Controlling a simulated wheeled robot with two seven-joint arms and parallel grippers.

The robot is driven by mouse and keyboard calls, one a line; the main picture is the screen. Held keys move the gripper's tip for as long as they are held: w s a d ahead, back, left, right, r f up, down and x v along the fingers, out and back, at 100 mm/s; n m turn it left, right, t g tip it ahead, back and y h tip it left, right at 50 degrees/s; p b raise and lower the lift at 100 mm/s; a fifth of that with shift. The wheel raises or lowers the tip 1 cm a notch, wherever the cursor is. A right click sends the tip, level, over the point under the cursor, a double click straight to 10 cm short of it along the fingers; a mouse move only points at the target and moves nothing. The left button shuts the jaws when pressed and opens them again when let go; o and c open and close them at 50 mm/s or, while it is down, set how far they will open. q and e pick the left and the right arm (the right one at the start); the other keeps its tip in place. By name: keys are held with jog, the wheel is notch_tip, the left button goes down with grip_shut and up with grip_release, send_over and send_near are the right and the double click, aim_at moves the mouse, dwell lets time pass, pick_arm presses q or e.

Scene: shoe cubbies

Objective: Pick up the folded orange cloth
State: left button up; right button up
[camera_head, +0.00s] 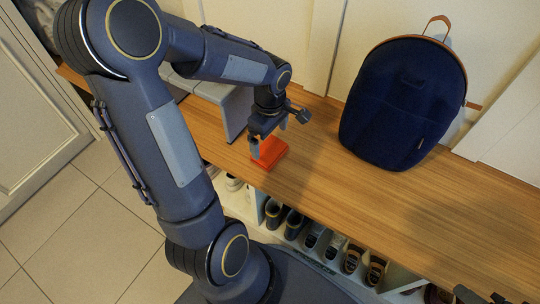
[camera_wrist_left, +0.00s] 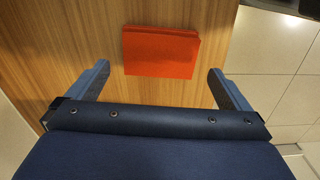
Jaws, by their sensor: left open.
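The folded orange cloth (camera_head: 269,153) lies flat on the wooden bench top, near its front edge. It also shows in the left wrist view (camera_wrist_left: 160,52) as an orange rectangle lying ahead of the fingers. My left gripper (camera_head: 268,143) is open and empty, directly by the cloth in the head view. In the left wrist view the two fingers (camera_wrist_left: 160,82) are spread wider than the cloth, one toward each side. In the head view, the near finger hides part of the cloth. At the bottom right, a small dark piece, perhaps my right gripper (camera_head: 480,296), is cut off by the frame.
A navy backpack (camera_head: 404,103) stands on the wooden bench (camera_head: 345,190), right of the cloth. A grey box-like object (camera_head: 224,105) stands to its left. Several shoes (camera_head: 320,238) sit in cubbies below. Floor tiles lie in front.

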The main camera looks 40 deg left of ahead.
aim_at(270, 150)
pick_arm(q)
notch_tip(270, 150, down, 5)
jog(key=b, duration=0.3)
jog(key=shift+f, duration=0.1)
jog(key=c, duration=0.7)
jog(key=shift+r+p, duration=0.4)
jog(key=shift+r, duration=0.2)
notch_tip(270, 150, up, 2)
jog(key=shift+w+r+p, duration=0.1)
jog(key=shift+r+p, duration=0.15)
jog(key=shift+p, duration=0.35)
jog(key=s+r+p, duration=0.3)
jog(key=s+r, duration=0.1)
jog(key=s, duration=0.3)
jog(key=s+d+r+p, duration=0.1)
jog(key=s+r+p, duration=0.2)
jog(key=s+r, duration=0.2)
jog(key=shift+s+d+r, duration=0.2)
jog(key=shift+s+r, duration=0.05)
jog(key=shift+s, duration=0.8)
